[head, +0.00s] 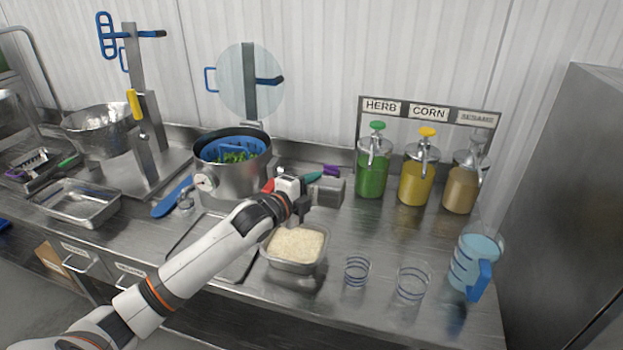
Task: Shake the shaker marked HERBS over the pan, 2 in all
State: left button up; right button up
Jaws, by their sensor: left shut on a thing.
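My left gripper (304,205) is above the back edge of a steel pan (291,267) filled with white rice. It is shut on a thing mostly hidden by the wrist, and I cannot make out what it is. I cannot pick out a shaker marked HERBS. A HERB sign (381,107) hangs over a green pump dispenser (372,175) at the back right. An empty steel pan (77,222) stands at the left. My right gripper is not in view.
A steel pot (238,183) with a blue basket stands behind my forearm. Yellow (417,182) and brown (460,190) dispensers stand at the back right. Two clear cups (357,271) (412,283) and a blue-handled jug (474,268) stand in front. Bare counter lies between cups and dispensers.

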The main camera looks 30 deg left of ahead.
pick_arm(q)
notch_tip(320, 180, up, 2)
jog(key=m+g+y+p, duration=0.1)
jog(key=m+p, duration=0.1)
jog(key=p, duration=0.2)
jog(key=m+g+y+p, duration=0.1)
jog(key=m+p, duration=0.2)
jog(key=p, duration=0.2)
jog(key=shift+m+y, duration=0.3)
jog(key=shift+y, duration=0.1)
jog(key=shift+r+m+y, duration=0.1)
jog(key=shift+m+y, duration=0.3)
jog(key=shift+m, duration=0.3)
jog(key=shift+r+m+y, duration=0.1)
jog(key=shift+m+y, duration=0.5)
jog(key=shift+m, duration=0.2)
jog(key=shift+r+m+g+y, duration=0.2)
jog(key=shift+m+g+y, duration=0.2)
jog(key=shift+m+y, duration=0.4)
jog(key=m+y, duration=0.1)
jog(key=m, duration=0.1)
jog(key=shift+m+y, duration=0.3)
jog(key=shift+a+r, duration=0.1)
